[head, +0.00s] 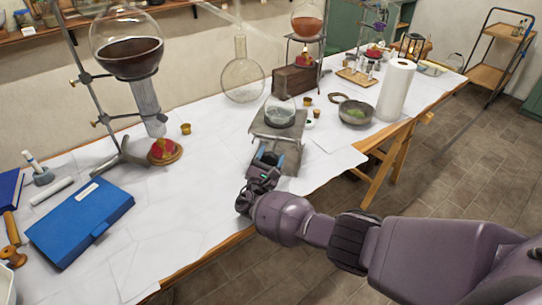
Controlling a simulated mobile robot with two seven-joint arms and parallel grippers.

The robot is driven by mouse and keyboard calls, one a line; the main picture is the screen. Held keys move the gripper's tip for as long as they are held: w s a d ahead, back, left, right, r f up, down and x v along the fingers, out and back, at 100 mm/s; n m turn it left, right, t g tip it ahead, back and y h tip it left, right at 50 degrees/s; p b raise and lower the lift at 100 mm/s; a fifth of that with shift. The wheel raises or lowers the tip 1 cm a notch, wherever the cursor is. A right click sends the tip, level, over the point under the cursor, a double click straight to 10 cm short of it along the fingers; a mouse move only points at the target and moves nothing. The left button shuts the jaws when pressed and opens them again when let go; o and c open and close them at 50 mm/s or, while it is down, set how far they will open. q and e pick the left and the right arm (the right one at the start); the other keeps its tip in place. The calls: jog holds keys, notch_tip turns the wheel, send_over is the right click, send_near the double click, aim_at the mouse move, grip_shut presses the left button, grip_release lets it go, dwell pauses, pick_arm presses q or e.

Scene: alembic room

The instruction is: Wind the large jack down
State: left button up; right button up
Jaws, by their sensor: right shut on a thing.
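The large jack (283,125) stands on the paper-covered table near its front edge, with a flat grey top plate. A round glass flask (279,111) with clear contents sits on the plate. My right gripper (268,160) is at the jack's front left side, low under the plate. It appears shut on the jack's winding knob, which its fingers mostly hide. The jack's plate is raised above its base. My left gripper is not in view.
A large flask of dark liquid (131,57) hangs on a stand at the left, above a red burner (164,150). A blue box (81,222) lies at the front left.

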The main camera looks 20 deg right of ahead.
jog(key=shift+n, duration=0.6)
jog(key=o, duration=0.9)
